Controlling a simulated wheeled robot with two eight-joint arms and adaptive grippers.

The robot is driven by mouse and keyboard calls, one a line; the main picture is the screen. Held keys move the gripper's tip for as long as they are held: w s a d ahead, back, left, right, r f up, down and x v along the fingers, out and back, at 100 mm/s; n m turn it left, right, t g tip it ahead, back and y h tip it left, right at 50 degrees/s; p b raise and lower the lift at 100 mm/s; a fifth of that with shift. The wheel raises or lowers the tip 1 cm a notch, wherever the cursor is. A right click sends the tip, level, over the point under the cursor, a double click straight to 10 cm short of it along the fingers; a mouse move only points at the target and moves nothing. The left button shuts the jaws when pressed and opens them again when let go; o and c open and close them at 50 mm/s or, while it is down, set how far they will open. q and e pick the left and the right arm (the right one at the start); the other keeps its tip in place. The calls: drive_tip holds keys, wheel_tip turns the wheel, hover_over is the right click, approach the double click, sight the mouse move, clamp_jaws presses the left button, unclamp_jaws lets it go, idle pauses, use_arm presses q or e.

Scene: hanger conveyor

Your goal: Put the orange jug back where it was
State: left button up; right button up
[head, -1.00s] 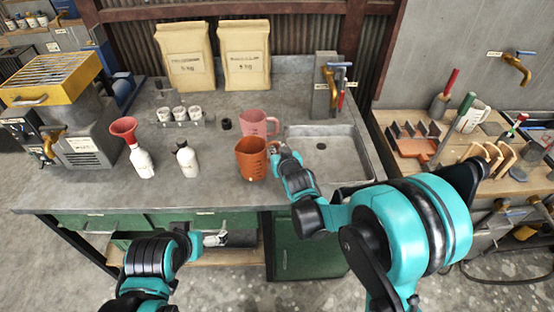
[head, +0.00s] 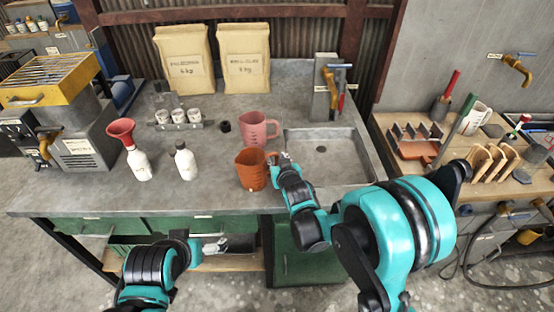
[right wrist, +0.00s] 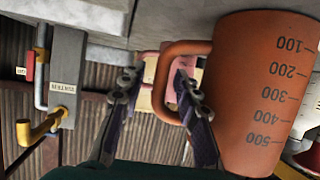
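The orange jug (head: 251,170) stands upright on the grey counter in the head view, just in front of a pink jug (head: 259,128). The orange jug (right wrist: 255,90) fills the right of the right wrist view, with volume marks on its side and its handle toward my gripper. My right gripper (head: 279,160) is at the handle. In the right wrist view its fingers (right wrist: 157,85) are apart, with the handle between them and a gap showing beside it. My left gripper (head: 222,245) is low in front of the counter, away from the jug; its fingers are unclear.
A sink (head: 325,150) lies right of the jug. A white bottle (head: 185,162) and a red-funnel bottle (head: 138,160) stand to the left. A cup rack (head: 180,122) and paper sacks (head: 243,60) are behind. The counter front near the jug is clear.

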drive_tip(key=shift+r, duration=0.1)
drive_tip(key=shift+s+r+p, duration=0.15)
drive_tip(key=shift+r+p, duration=0.05)
drive_tip(key=shift+p, duration=0.1)
drive_tip(key=s+d+r+g+h+p, duration=0.1)
drive_tip(key=s+d, duration=0.4)
drive_tip(key=s, duration=0.5)
drive_tip(key=s+d+r+m+g+p, duration=0.1)
drive_tip(key=s+d+r+g, duration=0.2)
drive_tip(key=s, duration=0.8)
drive_tip(key=s+d+r+m+g+h+p, duration=0.1)
drive_tip(key=s+d+r+g, duration=0.1)
drive_tip(key=s+d, duration=0.4)
drive_tip(key=s+r, duration=0.1)
drive_tip(key=s, duration=0.3)
drive_tip(key=shift+s+d+h, duration=0.15)
drive_tip(key=shift+d+h, duration=0.15)
drive_tip(key=shift+d, duration=0.05)
